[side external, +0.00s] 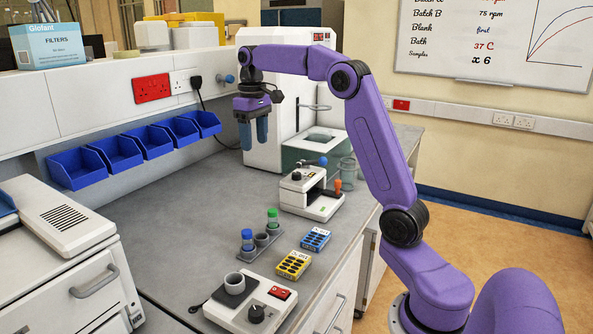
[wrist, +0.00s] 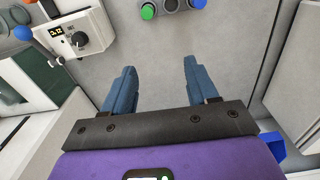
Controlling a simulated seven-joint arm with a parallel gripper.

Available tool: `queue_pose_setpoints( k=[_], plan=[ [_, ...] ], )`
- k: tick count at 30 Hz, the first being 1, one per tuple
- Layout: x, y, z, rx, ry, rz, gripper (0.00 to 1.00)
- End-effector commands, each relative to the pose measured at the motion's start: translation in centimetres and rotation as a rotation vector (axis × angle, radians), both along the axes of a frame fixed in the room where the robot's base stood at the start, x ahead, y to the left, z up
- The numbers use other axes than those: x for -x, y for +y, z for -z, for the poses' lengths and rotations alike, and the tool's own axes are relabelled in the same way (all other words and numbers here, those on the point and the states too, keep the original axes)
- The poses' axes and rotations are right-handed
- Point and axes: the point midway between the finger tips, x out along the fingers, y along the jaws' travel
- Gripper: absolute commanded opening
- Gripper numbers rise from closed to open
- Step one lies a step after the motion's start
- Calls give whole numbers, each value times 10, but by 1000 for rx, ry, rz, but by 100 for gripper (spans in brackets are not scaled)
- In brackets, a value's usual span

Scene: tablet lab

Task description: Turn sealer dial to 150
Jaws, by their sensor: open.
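My gripper (side external: 254,146) is open and empty, pointing down above the bench, behind and left of the sealer. In the wrist view, the blue fingers (wrist: 158,72) are spread apart, right of and below the dial, not touching it.
A rack (side external: 258,244) with green- and blue-capped vials stands left of the sealer. Blue bins (side external: 117,153) line the wall. A large white machine (side external: 285,105) stands behind.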

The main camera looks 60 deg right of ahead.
Motion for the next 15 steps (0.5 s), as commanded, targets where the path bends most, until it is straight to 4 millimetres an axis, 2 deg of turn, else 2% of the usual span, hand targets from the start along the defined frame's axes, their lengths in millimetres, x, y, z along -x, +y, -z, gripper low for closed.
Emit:
queue_pose_setpoints(
  k=[1,3,6,9,12,15],
  plan=[
    [-4,-27,-2,1,0,58,58],
    [-5,-61,-6,0,1,129,58],
    [-1,-106,-9,0,3,219,58],
    [8,-141,-12,-2,5,293,58],
    [16,-165,-14,-2,5,343,58],
    [21,-176,-14,-2,6,367,58]
  ],
)
